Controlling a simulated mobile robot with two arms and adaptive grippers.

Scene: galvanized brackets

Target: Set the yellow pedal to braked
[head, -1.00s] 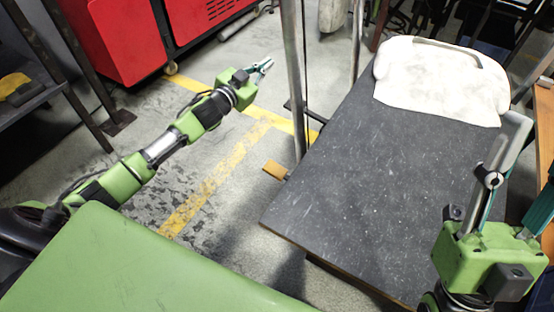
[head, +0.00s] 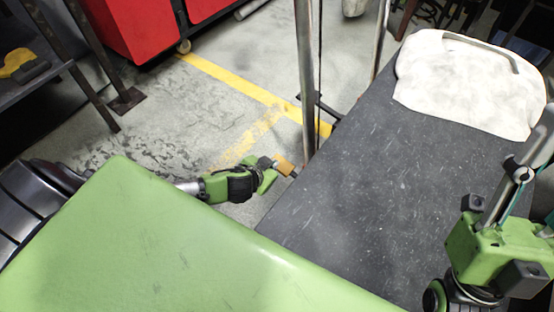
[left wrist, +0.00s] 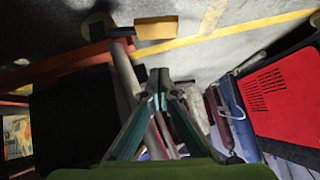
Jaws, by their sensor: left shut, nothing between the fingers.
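The yellow pedal (head: 285,164) is a small orange-yellow block low beside the dark tabletop's left edge, near a metal post. In the left wrist view the pedal (left wrist: 155,29) lies beyond my fingertips, with a visible gap in the picture. My left gripper (head: 272,176) reaches in from the left, right next to the pedal in the head view, its tips partly hidden. In the left wrist view my left gripper (left wrist: 160,80) has its teal fingers drawn together, with nothing between them. My right gripper (head: 528,190) is over the table's right side, its fingers apart.
The dark tabletop (head: 350,175) carries a white pillow-like pad (head: 465,85) at its far end. A metal post (head: 305,75) stands close to the pedal. A red cabinet (head: 135,25) is at the back left. Open floor with yellow lines lies left of the post.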

